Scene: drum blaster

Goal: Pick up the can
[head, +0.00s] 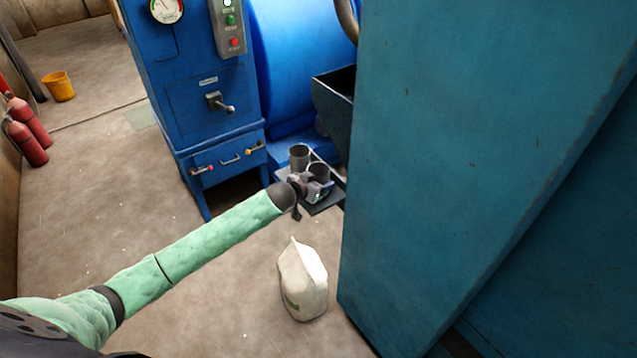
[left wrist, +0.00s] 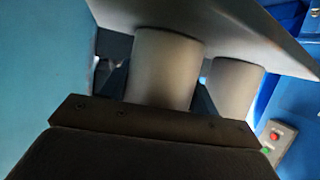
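Two grey metal cans stand side by side on a small dark shelf (head: 333,199). The near can (head: 319,169) is at my left gripper (head: 318,188), and the far can (head: 299,154) is behind it to the left. In the left wrist view the near can (left wrist: 165,68) is straight ahead of the gripper, with dark finger parts on both sides of it; the far can (left wrist: 234,88) is to its right. The fingertips are mostly hidden, so I cannot tell if they touch the can. My right gripper is not in view.
A tall teal panel (head: 470,150) blocks the right side, close to the shelf. A blue machine cabinet (head: 208,90) and blue drum (head: 290,65) stand behind. A white sack (head: 303,282) is on the floor in front.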

